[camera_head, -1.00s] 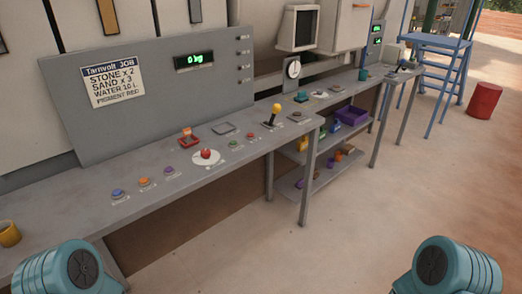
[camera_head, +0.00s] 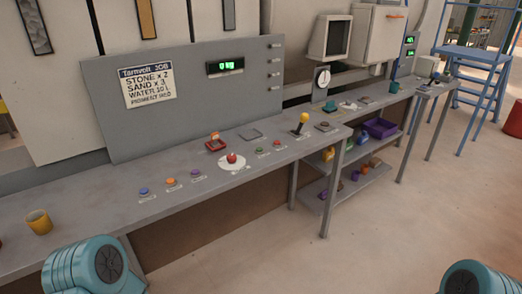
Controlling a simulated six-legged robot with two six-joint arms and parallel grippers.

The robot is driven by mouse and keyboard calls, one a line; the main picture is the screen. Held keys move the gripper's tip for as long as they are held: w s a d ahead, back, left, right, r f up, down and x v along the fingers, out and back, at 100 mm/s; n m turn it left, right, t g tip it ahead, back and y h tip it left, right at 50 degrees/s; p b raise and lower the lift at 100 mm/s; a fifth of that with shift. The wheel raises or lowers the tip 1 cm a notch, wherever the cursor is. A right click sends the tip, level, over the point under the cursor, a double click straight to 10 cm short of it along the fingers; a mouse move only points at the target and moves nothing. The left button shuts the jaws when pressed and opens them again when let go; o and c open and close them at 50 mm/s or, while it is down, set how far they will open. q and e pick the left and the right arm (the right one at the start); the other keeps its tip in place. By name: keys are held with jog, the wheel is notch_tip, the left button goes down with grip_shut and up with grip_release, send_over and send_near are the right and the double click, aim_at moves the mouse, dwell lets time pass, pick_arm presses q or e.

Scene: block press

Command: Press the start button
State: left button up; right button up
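Several push buttons lie along the grey bench: a blue button (camera_head: 144,191), an orange button (camera_head: 170,182), a purple button (camera_head: 196,172), a large red button (camera_head: 231,158) on a white round plate, a green button (camera_head: 259,150) and a small red button (camera_head: 277,143). Their labels are too small to read, so I cannot tell which one is marked start. A red-framed switch (camera_head: 215,141) sits behind the large red button. A yellow-knobbed lever (camera_head: 302,120) stands to the right. Only my teal arm parts show at the bottom corners; neither gripper is in view.
A grey panel (camera_head: 190,115) with a job sign (camera_head: 147,86) and green display (camera_head: 225,67) rises behind the bench (camera_head: 110,218). A yellow cup (camera_head: 39,222) stands at the left. A shelf with a purple bin (camera_head: 380,128) is at right. The floor in front is clear.

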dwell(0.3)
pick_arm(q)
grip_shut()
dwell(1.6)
